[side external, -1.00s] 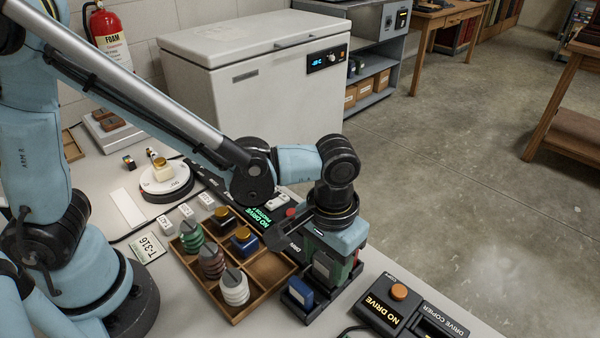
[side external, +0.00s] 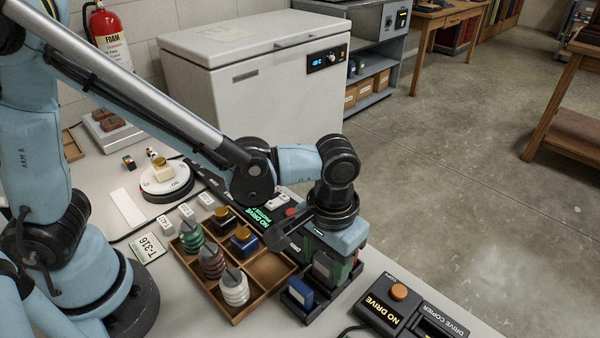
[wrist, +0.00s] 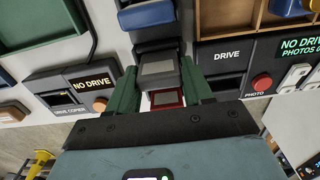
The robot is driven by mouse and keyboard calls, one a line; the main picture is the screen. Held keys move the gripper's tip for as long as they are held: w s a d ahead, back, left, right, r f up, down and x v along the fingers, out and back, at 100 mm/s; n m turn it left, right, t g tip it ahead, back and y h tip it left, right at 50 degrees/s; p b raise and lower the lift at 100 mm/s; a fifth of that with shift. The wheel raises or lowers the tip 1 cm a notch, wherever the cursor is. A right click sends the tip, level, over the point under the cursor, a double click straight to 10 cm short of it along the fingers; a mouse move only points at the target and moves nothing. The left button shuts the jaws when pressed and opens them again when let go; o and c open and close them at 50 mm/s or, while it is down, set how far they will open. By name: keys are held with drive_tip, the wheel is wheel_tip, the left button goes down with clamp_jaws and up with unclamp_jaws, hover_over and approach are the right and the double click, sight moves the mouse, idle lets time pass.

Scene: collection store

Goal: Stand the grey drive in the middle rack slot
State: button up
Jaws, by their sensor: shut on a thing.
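The black rack (side external: 326,302) stands near the table's front edge. The grey drive (side external: 321,271) is upright at the rack's middle slot, between the blue drive (side external: 299,291) and the red drive (wrist: 168,99). My gripper (wrist: 160,72) is shut on the grey drive, one green finger on each side of it. In the side view my gripper (side external: 337,262) points down over the rack and hides much of it. The grey drive also shows in the wrist view (wrist: 160,67). Its bottom edge is hidden, so I cannot tell whether it is fully seated.
A wooden tray (side external: 262,304) with several coloured spools and jars is left of the rack. A drive copier (side external: 412,318) reading NO DRIVE is to the right. A photo station (side external: 268,222) with a red button is behind. The copier and tray leave little room around the rack.

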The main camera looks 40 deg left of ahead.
sight(328, 257)
drive_tip(key=shift+f, duration=0.6)
drive_tip(key=o, duration=0.8)
drive_tip(key=shift+c, duration=0.2)
drive_tip(key=shift+r, duration=0.15)
drive_tip(key=shift+r, duration=5.4)
drive_tip(key=a+t, duration=0.7)
drive_tip(key=a, duration=1.3)
drive_tip(key=shift+s+a, duration=0.25)
drive_tip(key=shift+a, duration=0.05)
